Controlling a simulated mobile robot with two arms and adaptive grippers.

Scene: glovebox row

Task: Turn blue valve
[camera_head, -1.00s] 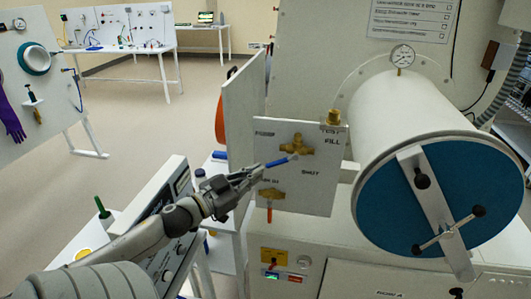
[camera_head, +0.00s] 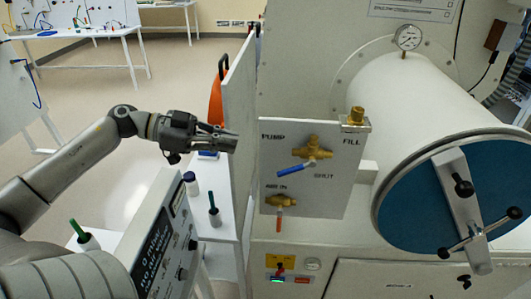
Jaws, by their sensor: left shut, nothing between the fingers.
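The blue valve is a brass body (camera_head: 312,149) with a blue lever handle (camera_head: 297,168) on a white panel (camera_head: 338,190) marked PUMP, FILL and SHUT. Its handle slopes down and to the left from the brass body. A second brass valve (camera_head: 281,201) with an orange-red handle sits lower on the panel. My left gripper (camera_head: 234,141) is shut and empty, to the left of the panel and apart from the blue handle. My right gripper is not in view.
A white cylinder with a blue round door (camera_head: 430,205) and clamp bar stands on the right. A white upright board (camera_head: 240,120) stands between my left gripper and the panel. A small side table holds bottles (camera_head: 214,212), beside a grey instrument box (camera_head: 160,250).

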